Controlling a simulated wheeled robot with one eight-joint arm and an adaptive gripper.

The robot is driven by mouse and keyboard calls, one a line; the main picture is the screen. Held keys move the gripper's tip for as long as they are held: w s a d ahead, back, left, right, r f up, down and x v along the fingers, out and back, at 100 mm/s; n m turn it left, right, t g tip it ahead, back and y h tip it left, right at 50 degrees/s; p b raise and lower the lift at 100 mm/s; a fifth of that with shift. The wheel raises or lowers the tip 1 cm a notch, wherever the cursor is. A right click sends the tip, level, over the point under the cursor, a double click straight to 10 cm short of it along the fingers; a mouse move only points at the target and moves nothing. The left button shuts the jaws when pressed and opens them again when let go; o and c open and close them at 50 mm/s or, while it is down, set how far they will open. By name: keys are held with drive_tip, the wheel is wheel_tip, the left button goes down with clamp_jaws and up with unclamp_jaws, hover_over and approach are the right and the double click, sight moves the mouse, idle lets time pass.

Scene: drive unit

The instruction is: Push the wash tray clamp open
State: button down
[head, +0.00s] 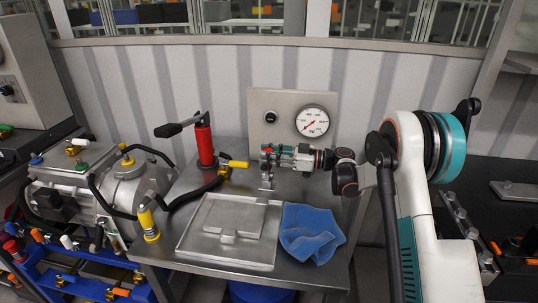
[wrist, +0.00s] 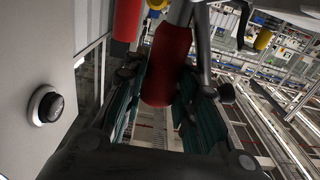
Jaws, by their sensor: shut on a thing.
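The wash tray (head: 190,243) is a shallow metal tray lying on the metal bench. The metal clamp (head: 266,182) stands at its back right corner, its upper part largely hidden by my gripper. My gripper (head: 272,157) reaches in from the right, level with the clamp top. In the wrist view my gripper (wrist: 168,105) has its dark teal fingers on either side of the red clamp handle (wrist: 166,62), shut on it. The exact contact on the handle is hard to see.
A gauge panel (head: 262,100) stands close behind my gripper. A red hand pump (head: 204,143) with a black lever and a yellow-ended hose (head: 237,164) are to the left. A blue cloth (head: 310,232) lies right of the tray. A metal drive unit (head: 75,200) stands at far left.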

drive_tip(key=shift+s+f, duration=0.15)
drive_tip(key=shift+f, duration=0.1)
drive_tip(key=c, duration=1.3)
unclamp_jaws()
drive_tip(key=d, duration=0.5)
drive_tip(key=s+d, duration=0.1)
drive_tip(key=d, duration=0.2)
drive_tip(key=shift+s+r, duration=0.1)
drive_tip(key=shift+r, duration=0.05)
drive_tip(key=shift+r, duration=0.1)
